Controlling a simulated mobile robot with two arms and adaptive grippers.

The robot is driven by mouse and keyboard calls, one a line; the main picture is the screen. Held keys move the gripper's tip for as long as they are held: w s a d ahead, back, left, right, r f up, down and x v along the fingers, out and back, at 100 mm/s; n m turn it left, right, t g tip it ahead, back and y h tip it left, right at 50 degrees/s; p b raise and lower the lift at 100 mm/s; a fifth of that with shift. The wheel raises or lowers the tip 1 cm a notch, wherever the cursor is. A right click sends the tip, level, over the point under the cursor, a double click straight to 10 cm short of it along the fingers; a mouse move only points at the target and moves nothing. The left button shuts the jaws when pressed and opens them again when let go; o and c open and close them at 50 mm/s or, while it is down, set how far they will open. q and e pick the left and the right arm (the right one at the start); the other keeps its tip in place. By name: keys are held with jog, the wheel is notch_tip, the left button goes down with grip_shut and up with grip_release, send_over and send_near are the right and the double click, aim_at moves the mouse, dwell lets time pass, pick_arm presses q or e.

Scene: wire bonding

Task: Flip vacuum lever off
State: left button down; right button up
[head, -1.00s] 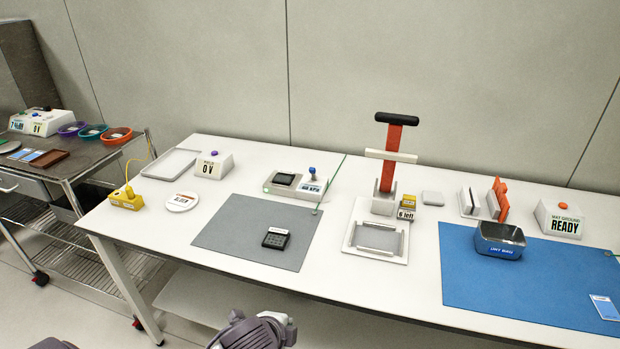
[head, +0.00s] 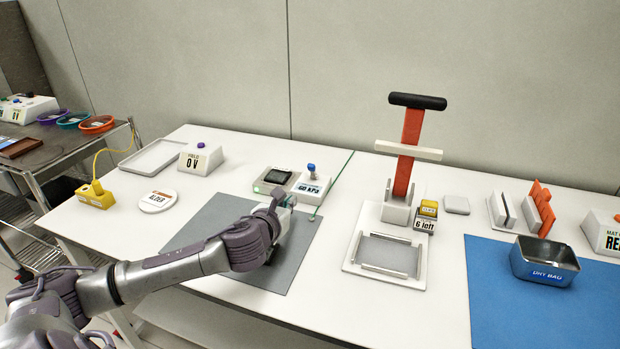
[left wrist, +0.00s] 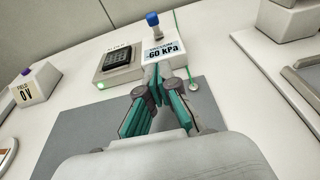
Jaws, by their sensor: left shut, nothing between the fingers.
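The vacuum unit shows a blue-topped lever (head: 311,169) standing upright on a white box (head: 312,188) whose label reads 60 kPa in the head view and -60 kPa in the left wrist view. A dark square tray (head: 278,176) sits on the unit's plate beside that box, with a green light at the plate's corner. The lever also shows in the left wrist view (left wrist: 152,19). My left gripper (head: 285,196) is shut and empty over the grey mat, just in front of the box. In the left wrist view its teal fingers (left wrist: 157,78) point toward the label, below the lever. My right gripper is out of view.
A red press (head: 408,150) with a black handle stands right of the unit. A white box reading 0 V (head: 201,160) and a round white disc (head: 158,201) lie left. A metal bin (head: 545,262) stands on the blue mat (head: 500,300). A green cord runs beside the unit.

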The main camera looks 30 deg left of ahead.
pick_arm(q)
jog(key=shift+s, duration=0.1)
send_near(312, 172)
jog(key=w+f, duration=0.2)
jog(key=f, duration=0.1)
jog(key=shift+w+a+f, duration=0.1)
jog(key=shift+f, duration=0.05)
jog(key=shift+w+a+r, duration=0.25)
jog(key=shift+w+r, duration=0.6)
jog(key=shift+w, duration=0.15)
jog(key=shift+w+a+r, duration=0.15)
jog(key=shift+w+r, duration=0.1)
jog(key=shift+w, duration=0.25)
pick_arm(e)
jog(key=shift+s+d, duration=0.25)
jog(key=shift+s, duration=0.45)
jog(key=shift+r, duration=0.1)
